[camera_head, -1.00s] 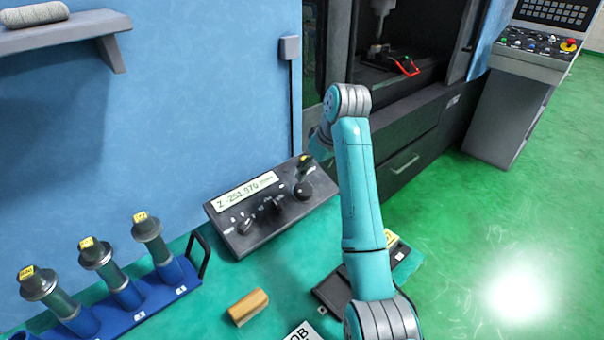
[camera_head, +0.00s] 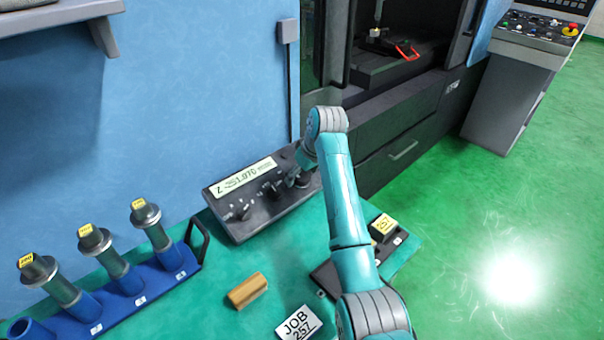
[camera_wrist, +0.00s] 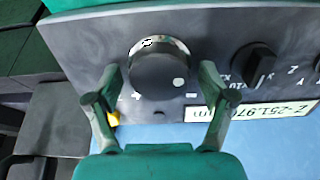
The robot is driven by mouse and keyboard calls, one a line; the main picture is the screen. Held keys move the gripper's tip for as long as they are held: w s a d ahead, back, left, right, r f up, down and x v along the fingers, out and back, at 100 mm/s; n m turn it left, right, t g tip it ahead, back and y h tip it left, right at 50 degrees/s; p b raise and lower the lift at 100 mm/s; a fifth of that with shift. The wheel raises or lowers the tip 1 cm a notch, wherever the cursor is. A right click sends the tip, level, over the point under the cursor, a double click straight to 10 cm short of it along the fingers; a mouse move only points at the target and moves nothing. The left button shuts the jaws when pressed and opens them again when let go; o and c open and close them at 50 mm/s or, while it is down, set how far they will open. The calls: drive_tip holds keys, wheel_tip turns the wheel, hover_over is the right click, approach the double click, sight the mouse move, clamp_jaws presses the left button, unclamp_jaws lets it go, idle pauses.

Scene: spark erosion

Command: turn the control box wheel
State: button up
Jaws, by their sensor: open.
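The control box (camera_head: 238,224) is a dark grey panel with a lit display, on the green bench against the blue wall. Its wheel (camera_wrist: 158,75) is a round black knob with a pale spot and a light graduated rim. In the head view the wheel is mostly hidden at the box's right end. My gripper (camera_wrist: 160,88) is open, one finger to each side of the wheel in the wrist view. I cannot tell whether either finger touches it. In the head view my gripper (camera_head: 298,178) is down at the wheel.
Smaller knobs (camera_wrist: 254,65) and the display (camera_wrist: 262,112) sit beside the wheel. A blue rack (camera_head: 150,288) with several capped cylinders stands left. A wooden block (camera_head: 247,290) and a JOB 257 card (camera_head: 299,324) lie in front. The machine (camera_head: 400,150) stands behind my arm.

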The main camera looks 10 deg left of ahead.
drive_tip(key=c, duration=1.1)
drive_tip(key=shift+n, duration=0.3)
drive_tip(key=n, duration=0.4)
drive_tip(key=shift+s+n, duration=0.1)
drive_tip(key=shift+n, duration=0.2)
drive_tip(key=n, duration=0.5)
drive_tip(key=shift+s+f+n, duration=0.1)
drive_tip(key=shift+n, duration=0.2)
drive_tip(key=n, duration=1.1)
drive_tip(key=shift+s+d, duration=0.1)
